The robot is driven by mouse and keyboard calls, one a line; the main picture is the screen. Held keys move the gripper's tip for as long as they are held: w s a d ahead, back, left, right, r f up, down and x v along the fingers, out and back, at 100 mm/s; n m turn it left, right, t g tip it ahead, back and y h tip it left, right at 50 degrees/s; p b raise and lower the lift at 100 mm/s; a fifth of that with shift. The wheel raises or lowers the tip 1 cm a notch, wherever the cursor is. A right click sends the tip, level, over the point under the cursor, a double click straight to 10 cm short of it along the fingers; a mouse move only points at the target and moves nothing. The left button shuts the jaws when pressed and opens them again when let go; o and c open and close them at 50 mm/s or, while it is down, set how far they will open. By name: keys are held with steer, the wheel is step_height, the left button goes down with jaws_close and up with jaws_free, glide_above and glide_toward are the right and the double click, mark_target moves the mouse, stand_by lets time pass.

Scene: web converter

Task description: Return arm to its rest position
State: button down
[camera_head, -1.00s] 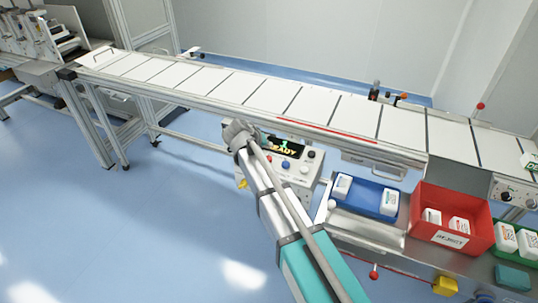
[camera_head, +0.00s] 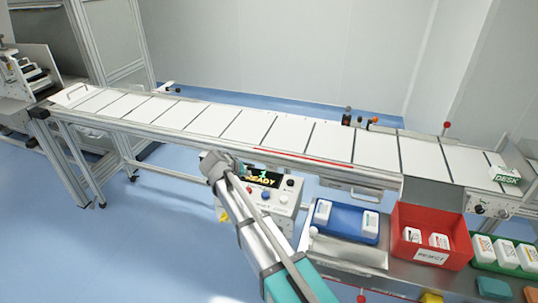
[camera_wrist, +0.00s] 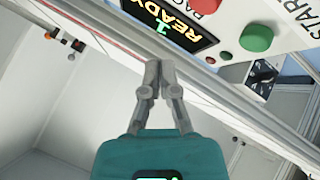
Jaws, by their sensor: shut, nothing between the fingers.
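My gripper (camera_wrist: 157,78) shows in the wrist view with its two grey fingertips together and nothing between them. In the head view, my arm reaches up from the bottom, and the gripper end is near the left side of the control box (camera_head: 280,193), partly hidden by my wrist. The box has a dark display reading "1 READY" (camera_head: 264,179) and several coloured buttons. In the wrist view, the display (camera_wrist: 172,22), a red button (camera_wrist: 221,11) and a green button (camera_wrist: 256,38) lie beyond the fingertips. I cannot tell whether the fingertips touch anything.
A long conveyor (camera_head: 240,127) with white panels runs behind the box. Clear blue floor (camera_head: 150,235) lies to the left.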

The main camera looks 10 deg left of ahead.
steer(key=d, duration=0.4)
steer(key=d+g, duration=0.1)
steer(key=d, duration=0.4)
steer(key=d+f+m+g+p, duration=0.1)
steer(key=d, duration=0.3)
steer(key=shift+s+d, duration=0.2)
steer(key=s+d+m+g+y+p, duration=0.1)
steer(key=s+d, duration=0.4)
steer(key=d, duration=0.5)
steer(key=s+d+m+g+y+p, duration=0.1)
steer(key=s+d+g, duration=0.2)
steer(key=d, duration=0.7)
steer(key=s+d+m+g+y+p, duration=0.1)
steer(key=s+d+g, duration=0.1)
steer(key=s+d, duration=0.6)
steer(key=shift+d+y+p, duration=0.3)
steer(key=shift+d+p, duration=0.1)
steer(key=shift+d, duration=0.75)
steer(key=shift+r, duration=0.1)
